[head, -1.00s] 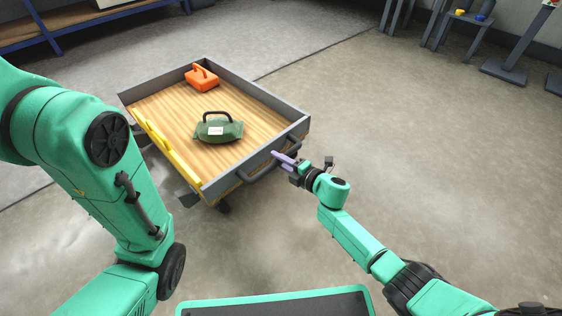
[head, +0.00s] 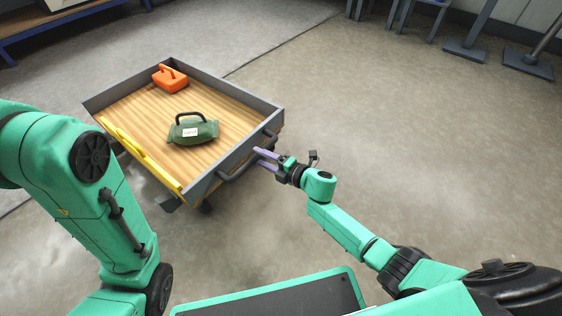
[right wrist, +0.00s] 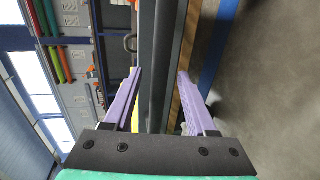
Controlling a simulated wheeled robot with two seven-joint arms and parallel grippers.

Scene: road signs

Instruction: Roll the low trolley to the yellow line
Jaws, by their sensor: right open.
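The low trolley (head: 234,157) stands left of centre in the head view. It has a wooden deck, grey side walls, a yellow bar along its left side and a dark push handle (head: 236,172) on the near side. My right gripper (head: 262,159) is open at this handle, its purple fingers pointing at the trolley. In the right wrist view a dark bar (right wrist: 163,70) runs between the two open fingers, with gaps on both sides. I cannot tell contact. My left arm shows at the left, but its gripper is out of view. No yellow floor line shows.
An orange case (head: 170,79) and a green bag (head: 193,130) with a white label ride on the trolley. A blue-framed bench (head: 60,22) is at the back left. Grey stands (head: 465,48) are at the back right. The concrete floor right of the trolley is clear.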

